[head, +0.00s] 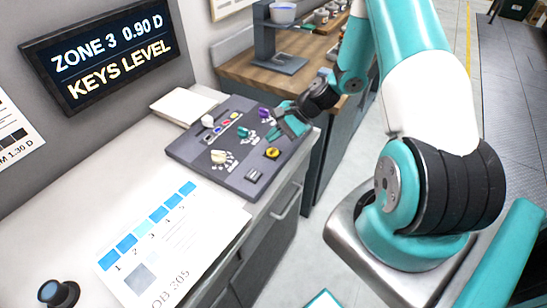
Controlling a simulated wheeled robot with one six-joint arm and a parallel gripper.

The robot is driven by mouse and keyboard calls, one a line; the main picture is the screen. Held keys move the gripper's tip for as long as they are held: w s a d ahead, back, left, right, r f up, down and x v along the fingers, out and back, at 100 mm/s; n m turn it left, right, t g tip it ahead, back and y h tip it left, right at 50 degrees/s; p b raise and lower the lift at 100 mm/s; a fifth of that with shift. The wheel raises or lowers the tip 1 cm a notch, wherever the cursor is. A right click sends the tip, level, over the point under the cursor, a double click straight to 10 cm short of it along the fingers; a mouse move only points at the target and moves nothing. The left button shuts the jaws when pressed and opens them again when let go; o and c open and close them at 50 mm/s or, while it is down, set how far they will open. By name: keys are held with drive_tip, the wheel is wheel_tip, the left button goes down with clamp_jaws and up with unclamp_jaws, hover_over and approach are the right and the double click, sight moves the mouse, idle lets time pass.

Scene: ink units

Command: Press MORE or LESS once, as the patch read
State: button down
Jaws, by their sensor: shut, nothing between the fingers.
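A dark display (112,52) on the wall at upper left reads "ZONE 3 0.90 D" and "KEYS LEVEL". A grey console (200,160) on the bench carries several coloured knobs and small keys; I cannot read which are MORE or LESS. A printed sheet (215,232) in front of it has a row of blue patches numbered from 1; the patch over 3 (141,229) looks paler than the others. My gripper (281,131) is shut and empty at the console's right side, close to a purple knob (264,113). Whether it touches the console is unclear.
A dark knobbed object (58,293) stands at the bench's lower left. A white pad of paper (186,104) lies behind the console. A poster (14,128) at left partly reads "M 1.30 D". A wooden counter (240,71) with a grey stand (276,62) is behind.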

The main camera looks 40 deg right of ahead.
sight(274, 153)
drive_tip(key=shift+f+b, duration=0.5)
drive_tip(key=shift+f, duration=0.8)
drive_tip(key=shift+f, duration=0.15)
idle(0.9)
drive_tip(key=shift+f, duration=0.25)
drive_tip(key=shift+s+f+b, duration=0.1)
drive_tip(key=shift+f+b, duration=0.4)
drive_tip(key=shift+b, duration=0.05)
idle(0.5)
idle(0.4)
drive_tip(key=shift+r+p, duration=0.8)
drive_tip(key=shift+r, duration=0.15)
wheel_tip(274, 153, up, 5)
drive_tip(key=p, duration=0.4)
